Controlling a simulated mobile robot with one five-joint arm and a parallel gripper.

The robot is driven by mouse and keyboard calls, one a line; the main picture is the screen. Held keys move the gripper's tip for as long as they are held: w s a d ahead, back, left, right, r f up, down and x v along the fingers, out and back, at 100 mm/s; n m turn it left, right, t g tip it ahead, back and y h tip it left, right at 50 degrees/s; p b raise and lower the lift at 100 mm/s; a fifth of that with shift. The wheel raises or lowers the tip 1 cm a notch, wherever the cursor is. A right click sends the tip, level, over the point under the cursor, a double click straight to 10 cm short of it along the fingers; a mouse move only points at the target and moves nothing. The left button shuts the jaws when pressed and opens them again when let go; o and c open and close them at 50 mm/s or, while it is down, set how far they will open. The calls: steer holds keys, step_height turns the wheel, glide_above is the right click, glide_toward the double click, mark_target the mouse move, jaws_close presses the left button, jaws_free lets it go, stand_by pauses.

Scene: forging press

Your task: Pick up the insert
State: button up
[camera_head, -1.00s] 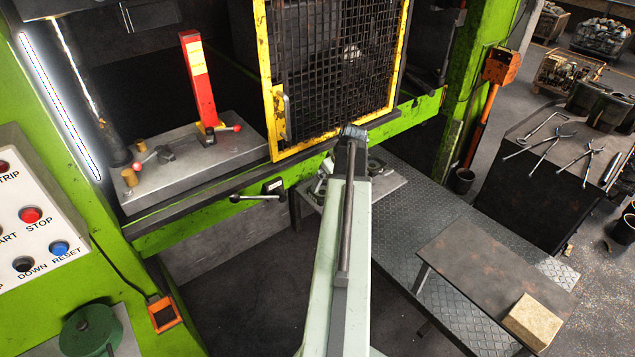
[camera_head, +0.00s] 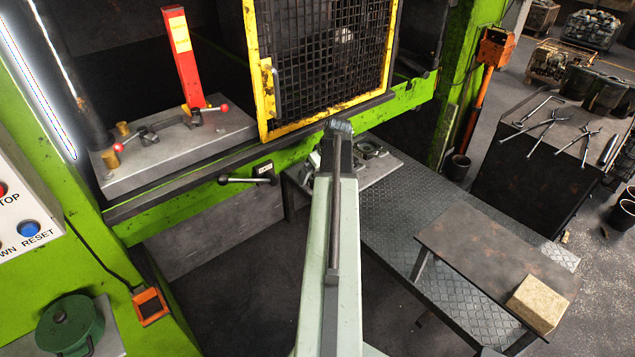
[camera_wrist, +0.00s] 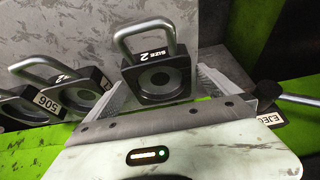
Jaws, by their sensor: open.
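A dark square insert (camera_wrist: 157,84) with a round recess, a looped grey handle (camera_wrist: 145,38) and a "SIZE 2" label stands in the middle of the wrist view. My gripper (camera_wrist: 165,78) is open, with a grey ribbed finger on each side of this insert; whether either finger touches it I cannot tell. A second insert (camera_wrist: 75,97) with a handle and a label that seems to read 506 lies to the left, with part of another at the left edge. In the head view my arm hides the gripper and part of the small table (camera_head: 388,170) with the inserts.
The press's green beam (camera_head: 215,195) and yellow-framed mesh guard (camera_head: 325,60) stand close to the arm. A black-knobbed lever (camera_head: 245,180) juts out by an eject label (camera_wrist: 270,119). A dark bench (camera_head: 485,255) with a tan block (camera_head: 537,303) stands at right.

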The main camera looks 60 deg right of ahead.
steer(key=shift+r, duration=0.15)
steer(key=c, duration=2)
